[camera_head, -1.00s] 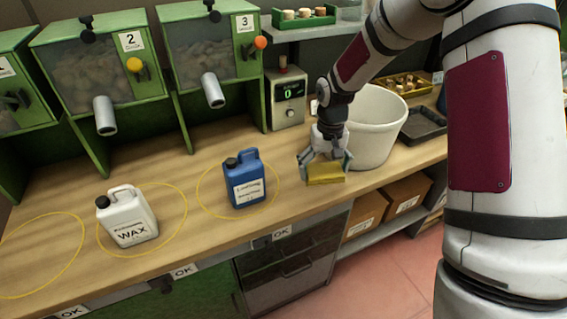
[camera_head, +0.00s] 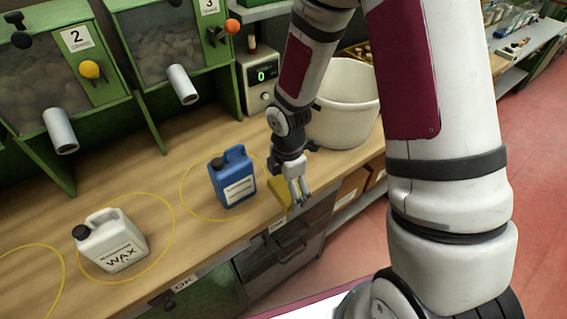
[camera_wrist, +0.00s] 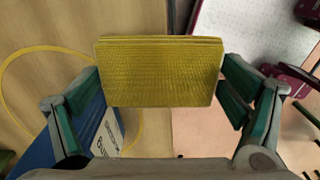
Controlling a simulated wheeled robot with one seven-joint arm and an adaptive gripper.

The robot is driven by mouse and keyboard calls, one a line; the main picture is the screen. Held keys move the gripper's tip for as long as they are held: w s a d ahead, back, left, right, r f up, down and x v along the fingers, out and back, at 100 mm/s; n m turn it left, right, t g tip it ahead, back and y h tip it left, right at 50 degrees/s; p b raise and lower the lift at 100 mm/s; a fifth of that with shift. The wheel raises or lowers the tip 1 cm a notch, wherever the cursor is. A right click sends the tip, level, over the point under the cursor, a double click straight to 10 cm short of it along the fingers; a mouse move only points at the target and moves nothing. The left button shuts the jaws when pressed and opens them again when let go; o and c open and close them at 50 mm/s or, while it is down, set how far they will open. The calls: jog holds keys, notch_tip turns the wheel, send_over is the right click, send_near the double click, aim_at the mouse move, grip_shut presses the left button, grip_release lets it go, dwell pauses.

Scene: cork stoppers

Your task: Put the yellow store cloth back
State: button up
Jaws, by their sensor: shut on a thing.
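The yellow cloth (camera_head: 280,194), a folded pad, is held by my gripper (camera_head: 298,194) at the counter's front edge, right of the blue jug. In the wrist view the cloth (camera_wrist: 160,72) lies across between the two green-padded fingers, with its ribbed face showing. Wood shows behind its left part and pale floor below its right part. The head view shows it partly hidden by the fingers, and its height above the counter is hard to tell.
The blue jug (camera_head: 233,180) stands in a yellow ring close to my gripper. A white wax jug (camera_head: 110,241) stands in another ring further left. A white bucket (camera_head: 343,118) stands behind my arm. Green dispensers (camera_head: 160,50) line the back.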

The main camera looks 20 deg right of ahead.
jog(key=shift+s+n, duration=0.2)
jog(key=shift+n, duration=0.2)
jog(key=shift+w, duration=0.2)
jog(key=w+d, duration=0.1)
jog(key=w, duration=0.3)
jog(key=w+d+f, duration=0.1)
jog(key=w, duration=0.4)
jog(key=w+d, duration=0.1)
jog(key=w, duration=0.4)
jog(key=shift+w+d+f, duration=0.25)
jog(key=shift+f, duration=0.05)
jog(key=shift+w+f+p, duration=0.15)
jog(key=shift+f+p, duration=0.55)
jog(key=shift+f, duration=1.05)
jog(key=o, duration=0.8)
jog(key=shift+f, duration=0.15)
jog(key=shift+o, duration=0.7)
